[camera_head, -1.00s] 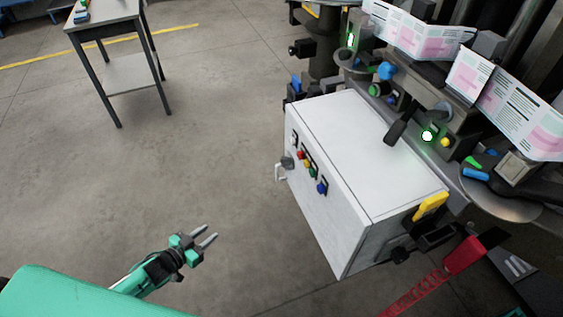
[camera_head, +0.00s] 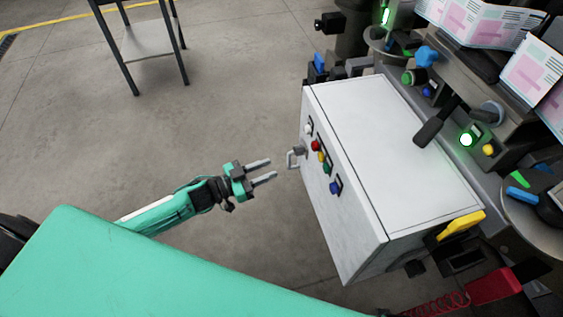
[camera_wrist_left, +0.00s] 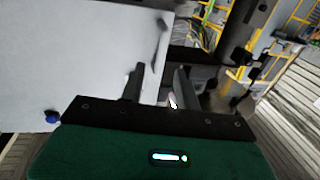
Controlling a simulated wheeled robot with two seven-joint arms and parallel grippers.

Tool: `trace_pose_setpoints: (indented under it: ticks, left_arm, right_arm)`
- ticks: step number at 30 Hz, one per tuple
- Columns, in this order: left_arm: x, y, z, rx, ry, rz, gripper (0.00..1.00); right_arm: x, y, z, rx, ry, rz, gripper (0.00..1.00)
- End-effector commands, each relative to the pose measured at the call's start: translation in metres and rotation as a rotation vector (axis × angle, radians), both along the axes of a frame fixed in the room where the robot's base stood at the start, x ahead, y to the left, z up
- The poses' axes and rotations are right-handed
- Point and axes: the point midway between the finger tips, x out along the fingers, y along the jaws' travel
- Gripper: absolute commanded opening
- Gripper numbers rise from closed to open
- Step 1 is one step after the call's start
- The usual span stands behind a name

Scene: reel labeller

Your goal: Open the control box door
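The white control box (camera_head: 385,150) stands at the right of the head view, its lid and front panel in sight. The front panel carries coloured buttons (camera_head: 320,156) and a small grey door handle (camera_head: 294,157) at its left edge. The door looks shut. My left gripper (camera_head: 270,170) is open and empty. It points at the handle from the left, a short gap away. In the left wrist view the open fingers (camera_wrist_left: 160,88) show dark in front of the white box (camera_wrist_left: 75,70), with a small bright piece between them. My right gripper is not in view.
A labelling machine with printed labels (camera_head: 490,30) and lit knobs (camera_head: 466,139) stands behind the box. A yellow part (camera_head: 460,225) and a red part (camera_head: 495,286) sit at its right side. A small table (camera_head: 150,42) stands at the back left. The floor between is clear.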

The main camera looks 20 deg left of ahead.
Motion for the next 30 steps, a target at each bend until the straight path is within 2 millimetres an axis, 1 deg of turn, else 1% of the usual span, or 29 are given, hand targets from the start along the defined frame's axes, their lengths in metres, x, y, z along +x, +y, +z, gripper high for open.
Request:
trace_pose_setpoints:
  ticks: [1, 3, 9, 15, 22, 27, 30]
  left_arm:
    - [0.008, -0.007, 0.001, -0.001, -0.003, 0.0, 0.32]
    - [0.016, -0.015, 0.001, -0.002, -0.002, 0.001, 0.32]
    - [0.034, -0.032, 0.001, -0.001, -0.001, 0.001, 0.32]
    - [0.039, -0.039, -0.001, 0.001, 0.001, 0.001, 0.32]
    - [0.039, -0.039, -0.001, 0.001, 0.001, 0.001, 0.32]
    - [0.039, -0.039, 0.0, 0.001, 0.001, 0.001, 0.0]
    - [0.039, -0.039, 0.0, 0.001, 0.001, 0.001, 0.0]
  right_arm:
    - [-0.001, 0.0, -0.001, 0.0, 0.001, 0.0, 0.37]
    - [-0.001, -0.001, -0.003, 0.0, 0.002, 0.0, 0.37]
    - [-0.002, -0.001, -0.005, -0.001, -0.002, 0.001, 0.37]
    - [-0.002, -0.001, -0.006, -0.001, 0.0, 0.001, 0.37]
    - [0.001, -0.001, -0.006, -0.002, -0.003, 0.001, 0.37]
    - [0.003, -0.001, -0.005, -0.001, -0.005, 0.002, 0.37]
    - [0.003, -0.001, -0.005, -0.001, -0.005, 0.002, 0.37]
